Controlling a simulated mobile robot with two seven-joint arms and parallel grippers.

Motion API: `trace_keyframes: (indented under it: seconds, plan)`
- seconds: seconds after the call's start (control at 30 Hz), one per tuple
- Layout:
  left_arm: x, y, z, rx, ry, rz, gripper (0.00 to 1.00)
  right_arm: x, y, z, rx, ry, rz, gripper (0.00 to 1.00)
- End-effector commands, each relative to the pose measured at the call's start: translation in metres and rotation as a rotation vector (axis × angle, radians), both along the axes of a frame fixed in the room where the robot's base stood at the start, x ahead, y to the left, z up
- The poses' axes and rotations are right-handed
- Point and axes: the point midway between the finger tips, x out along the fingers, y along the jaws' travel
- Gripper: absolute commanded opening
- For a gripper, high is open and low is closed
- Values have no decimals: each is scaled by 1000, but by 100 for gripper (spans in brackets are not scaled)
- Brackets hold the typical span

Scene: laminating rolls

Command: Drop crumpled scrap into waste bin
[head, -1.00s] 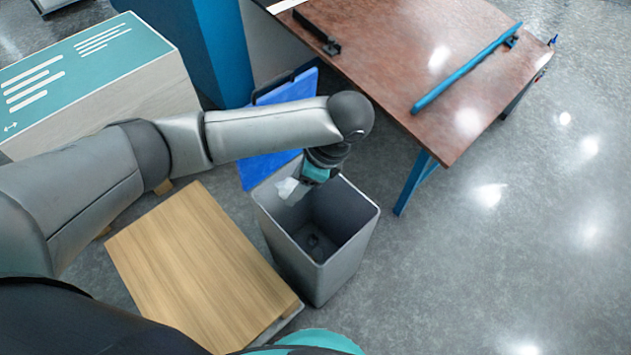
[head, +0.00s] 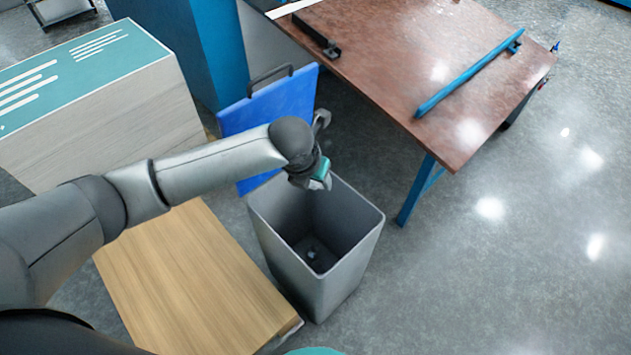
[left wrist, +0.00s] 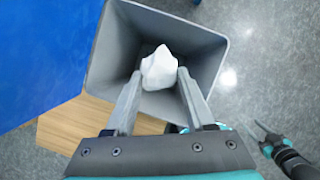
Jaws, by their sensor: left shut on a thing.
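The crumpled scrap (left wrist: 160,70) is a small white wad. In the left wrist view it sits between the two fingertips of my left gripper (left wrist: 158,88), which is shut on it. The grey waste bin (head: 345,285) is open-topped and stands on the floor. In the head view my left gripper (head: 322,180) is at the bin's far rim, and the scrap is hidden there. In the left wrist view the bin (left wrist: 210,50) opens behind the scrap. My right gripper (left wrist: 264,138) shows at the lower right of that view, its fingers apart and empty.
A wooden-topped platform (head: 190,280) stands left of the bin. A blue panel (head: 285,100) is behind it. A brown table (head: 400,60) with blue legs stands at the right back. A teal-topped box (head: 80,70) is at the left. The floor at the right is clear.

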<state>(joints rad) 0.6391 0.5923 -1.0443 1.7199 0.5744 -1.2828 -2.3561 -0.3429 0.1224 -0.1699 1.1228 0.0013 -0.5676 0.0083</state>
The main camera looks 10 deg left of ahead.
Motion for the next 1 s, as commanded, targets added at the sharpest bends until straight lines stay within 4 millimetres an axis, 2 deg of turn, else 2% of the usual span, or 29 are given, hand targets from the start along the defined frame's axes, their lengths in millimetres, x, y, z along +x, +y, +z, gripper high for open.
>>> trace_keyframes:
  seconds: [0.2,0.4,0.67,1.0]
  plan:
    - [9,1,-12,-1,2,-262,3,4,0,-3,-1,-4,-1,50]
    - [13,1,-17,1,1,-398,3,6,0,-3,-2,-6,-1,50]
    - [13,1,-23,2,1,-434,3,11,4,1,3,-9,-1,50]
    - [13,1,-38,2,1,-432,3,30,19,23,19,-13,-4,50]
